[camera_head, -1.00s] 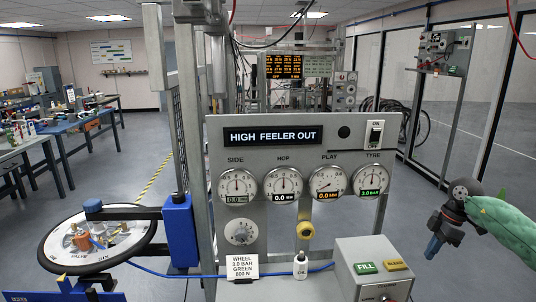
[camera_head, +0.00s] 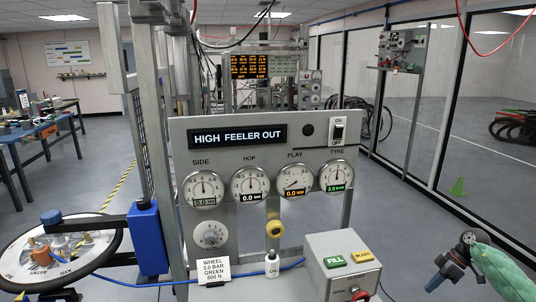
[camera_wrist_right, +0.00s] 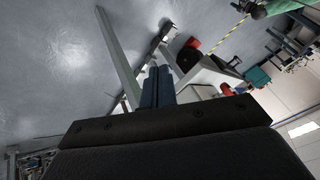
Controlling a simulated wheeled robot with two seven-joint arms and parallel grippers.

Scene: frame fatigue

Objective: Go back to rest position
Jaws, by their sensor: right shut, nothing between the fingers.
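My right gripper (camera_head: 442,276) is at the lower right of the head view, on a green-sleeved arm, pointing down and left. Its blue fingers are together and hold nothing. In the right wrist view the closed fingers (camera_wrist_right: 158,86) stick up past the dark palm edge, with open floor beyond them. The gripper is in free air to the right of the grey box with the FILL and BLEED buttons (camera_head: 343,257). My left gripper does not show.
The gauge panel (camera_head: 270,150) reads HIGH FEELER OUT. A wheel (camera_head: 60,245) lies at the lower left beside a blue block (camera_head: 146,237). A label card (camera_head: 214,269) and a small white bottle (camera_head: 272,264) stand below the panel.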

